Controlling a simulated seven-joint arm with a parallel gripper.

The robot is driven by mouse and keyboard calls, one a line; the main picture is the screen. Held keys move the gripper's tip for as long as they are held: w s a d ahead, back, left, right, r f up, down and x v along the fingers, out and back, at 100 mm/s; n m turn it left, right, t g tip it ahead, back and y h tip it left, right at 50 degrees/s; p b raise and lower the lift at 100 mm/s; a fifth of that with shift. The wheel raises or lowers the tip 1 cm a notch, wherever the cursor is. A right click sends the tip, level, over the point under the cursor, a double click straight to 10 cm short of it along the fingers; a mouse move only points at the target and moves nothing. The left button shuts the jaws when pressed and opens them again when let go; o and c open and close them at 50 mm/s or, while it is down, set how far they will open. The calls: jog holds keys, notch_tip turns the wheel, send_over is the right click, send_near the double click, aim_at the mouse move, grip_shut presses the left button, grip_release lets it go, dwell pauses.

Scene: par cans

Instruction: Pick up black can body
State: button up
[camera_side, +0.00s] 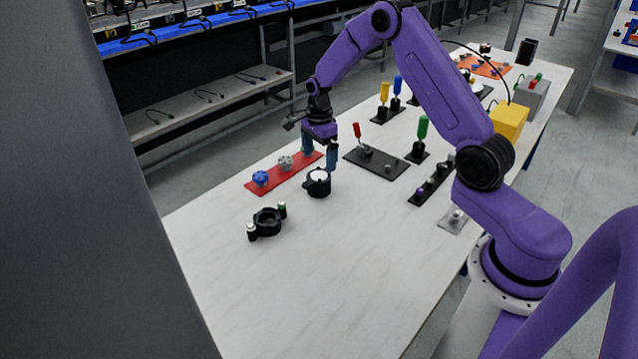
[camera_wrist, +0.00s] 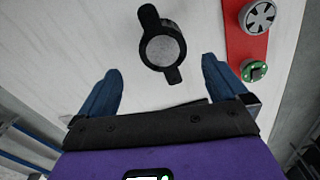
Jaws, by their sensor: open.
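The black can body (camera_side: 318,184) stands upright on the white table, with a pale grey round top and dark tabs on its sides. In the wrist view the can body (camera_wrist: 162,49) shows its grey face and two opposite tabs, just beyond and between the fingertips. My gripper (camera_side: 320,162) points down over the table, close to and above the can body, its blue fingers apart. My gripper also shows in the wrist view (camera_wrist: 161,66), with nothing between its fingers. I cannot tell the exact height gap.
A red plate (camera_side: 285,174) with blue and grey knobs lies left of the can body. A black ring (camera_side: 267,222) with two small cylinders sits nearer the front. A dark plate (camera_side: 376,162) and a green-handled tool (camera_side: 422,128) stand to the right. The front table is clear.

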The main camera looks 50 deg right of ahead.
aim_at(319, 175)
jog(key=f, duration=1)
jog(key=shift+w+d+f, duration=0.15)
jog(key=shift+d+f, duration=0.05)
jog(key=c, duration=1.3)
jog(key=shift+c, duration=0.2)
jog(key=shift+r, duration=0.1)
